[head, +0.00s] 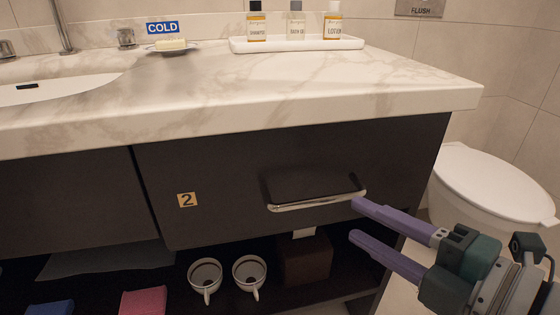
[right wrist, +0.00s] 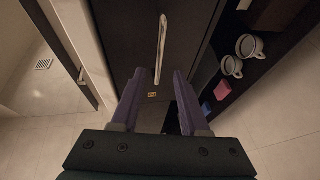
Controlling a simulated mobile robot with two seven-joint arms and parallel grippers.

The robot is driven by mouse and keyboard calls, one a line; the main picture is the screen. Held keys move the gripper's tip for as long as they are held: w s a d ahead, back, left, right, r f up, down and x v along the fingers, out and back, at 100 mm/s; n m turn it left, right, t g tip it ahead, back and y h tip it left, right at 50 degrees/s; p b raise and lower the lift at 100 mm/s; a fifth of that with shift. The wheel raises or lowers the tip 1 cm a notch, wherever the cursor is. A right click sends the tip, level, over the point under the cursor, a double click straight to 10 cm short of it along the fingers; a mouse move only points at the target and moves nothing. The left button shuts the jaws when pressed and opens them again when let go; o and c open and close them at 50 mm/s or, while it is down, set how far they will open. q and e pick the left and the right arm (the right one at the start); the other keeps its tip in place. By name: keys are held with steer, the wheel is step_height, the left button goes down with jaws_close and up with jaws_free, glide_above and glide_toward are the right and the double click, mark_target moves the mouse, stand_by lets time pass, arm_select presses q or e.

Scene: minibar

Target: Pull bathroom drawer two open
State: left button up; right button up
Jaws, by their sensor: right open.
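Drawer two (head: 230,175) is a dark front under the marble counter, marked by a small tan "2" label (head: 187,199). It looks closed. Its silver bar handle (head: 317,201) runs across the front; it also shows in the right wrist view (right wrist: 162,45). My right gripper (head: 352,220) is open and empty at the handle's right end. In the head view its upper fingertip overlaps that end, and the lower one is below it. In the right wrist view the near end of the handle appears between the fingers (right wrist: 159,72); contact cannot be told. My left gripper is not in view.
An open shelf below holds two white cups (head: 205,277), a brown box (head: 306,258) and pink and blue folded items (head: 144,300). The marble counter (head: 250,85) overhangs the drawer. A toilet (head: 490,185) stands at the right, behind my right arm.

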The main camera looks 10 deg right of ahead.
mark_target(324, 203)
steer(key=b+x, duration=0.1)
steer(key=x, duration=0.7)
steer(key=shift+w+a+b, duration=0.15)
steer(key=shift+a+b, duration=0.05)
steer(key=shift+b, duration=0.15)
jaws_close()
stand_by(1.0)
